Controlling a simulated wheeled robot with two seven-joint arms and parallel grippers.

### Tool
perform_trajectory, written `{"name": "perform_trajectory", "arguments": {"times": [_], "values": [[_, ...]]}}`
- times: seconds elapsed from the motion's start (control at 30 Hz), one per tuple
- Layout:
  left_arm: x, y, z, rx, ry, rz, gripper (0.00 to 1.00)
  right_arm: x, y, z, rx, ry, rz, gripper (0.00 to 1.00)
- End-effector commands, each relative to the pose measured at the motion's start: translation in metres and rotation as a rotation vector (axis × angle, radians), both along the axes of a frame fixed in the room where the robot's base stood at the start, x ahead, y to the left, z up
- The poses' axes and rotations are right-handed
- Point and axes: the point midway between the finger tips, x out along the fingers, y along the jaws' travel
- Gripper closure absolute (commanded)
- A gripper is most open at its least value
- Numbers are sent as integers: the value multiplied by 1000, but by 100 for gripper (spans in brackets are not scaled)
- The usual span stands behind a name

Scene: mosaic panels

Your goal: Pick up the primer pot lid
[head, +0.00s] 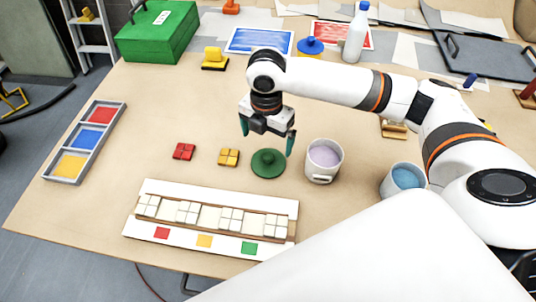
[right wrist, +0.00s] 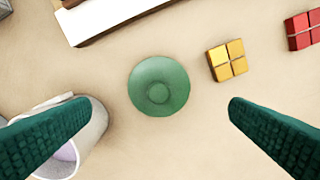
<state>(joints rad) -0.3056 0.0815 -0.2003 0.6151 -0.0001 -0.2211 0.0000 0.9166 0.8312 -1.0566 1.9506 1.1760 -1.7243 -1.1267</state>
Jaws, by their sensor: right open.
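A green round lid (head: 268,163) with a small knob lies flat on the table, and it also shows in the right wrist view (right wrist: 159,86). My right gripper (head: 267,134) is above the lid, open and empty, with dark green fingers. In the right wrist view the lid lies just beyond the fingertips, between their lines and apart from both. A white pot (head: 323,163) with pale purple contents stands open right of the lid, and it is partly hidden by a finger in the right wrist view (right wrist: 98,128). My left gripper is not in view.
A yellow tile block (head: 228,157) and a red tile block (head: 184,151) sit left of the lid. A white panel frame (head: 212,215) with pale tiles lies in front. A pot with blue contents (head: 404,179) stands right, near my arm. Bare table lies around the lid.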

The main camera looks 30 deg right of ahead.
Motion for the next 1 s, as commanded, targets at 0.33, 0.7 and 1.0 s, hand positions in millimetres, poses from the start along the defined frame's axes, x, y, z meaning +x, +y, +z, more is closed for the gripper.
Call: {"name": "perform_trajectory", "arguments": {"times": [0.33, 0.7, 1.0], "values": [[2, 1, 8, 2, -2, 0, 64, 0, -1, -38, 1, -1, -1, 0], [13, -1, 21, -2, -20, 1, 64, 0, -5, -85, 1, -1, 0, 0], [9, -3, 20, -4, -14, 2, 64, 0, -5, -89, 0, -2, 1, 5]]}}
